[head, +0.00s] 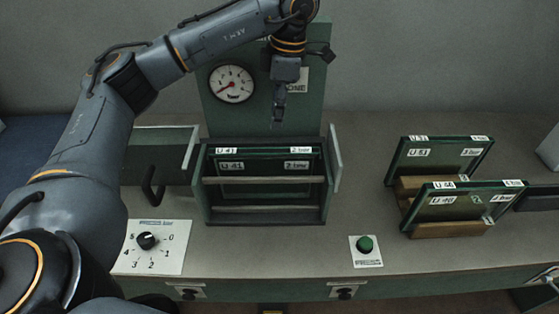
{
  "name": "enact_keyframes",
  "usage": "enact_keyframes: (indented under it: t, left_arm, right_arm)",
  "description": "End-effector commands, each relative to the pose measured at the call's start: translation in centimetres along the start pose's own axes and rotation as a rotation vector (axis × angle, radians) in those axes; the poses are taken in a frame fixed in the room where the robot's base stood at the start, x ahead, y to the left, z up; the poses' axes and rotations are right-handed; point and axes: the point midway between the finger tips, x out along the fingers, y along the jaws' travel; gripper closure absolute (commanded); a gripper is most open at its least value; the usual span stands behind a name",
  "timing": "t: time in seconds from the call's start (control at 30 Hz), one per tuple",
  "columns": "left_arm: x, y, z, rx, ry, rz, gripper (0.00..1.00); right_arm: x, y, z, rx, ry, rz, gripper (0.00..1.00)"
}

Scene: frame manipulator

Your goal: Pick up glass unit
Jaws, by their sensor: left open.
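A dark green glass unit (265,152) with white labels stands upright in the green box frame (205,200) at the centre, behind two horizontal bars. Two more green-rimmed glass units, a rear one (445,155) and a front one (465,207), stand leaning in wooden holders (450,230) on the right. My left gripper (278,118) points down above the back of the central box, in front of the green back panel. It is open and empty, apart from every glass unit. Its fingers look small and close together from here. My right gripper is out of view.
A round gauge (231,84) is on the back panel. The box's side doors stand open, the left one with a black handle (152,188). A dial plate (150,258) and a green button (365,245) lie on the grey bench. The bench between box and holders is clear.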

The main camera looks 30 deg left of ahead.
Motion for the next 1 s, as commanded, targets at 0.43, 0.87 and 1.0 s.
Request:
enact_keyframes:
  t: [0.43,0.87,1.0]
  left_arm:
    - [6.7,0.2,-0.9,-0.008,0.023,0.001,0.53]
    - [11.0,0.8,-1.3,-0.009,0.022,-0.001,0.53]
    - [12.9,0.9,-1.2,-0.007,0.02,0.001,0.53]
  right_arm:
    - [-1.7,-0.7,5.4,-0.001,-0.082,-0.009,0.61]
    - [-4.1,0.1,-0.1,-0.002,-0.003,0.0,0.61]
    - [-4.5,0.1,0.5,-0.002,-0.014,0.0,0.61]
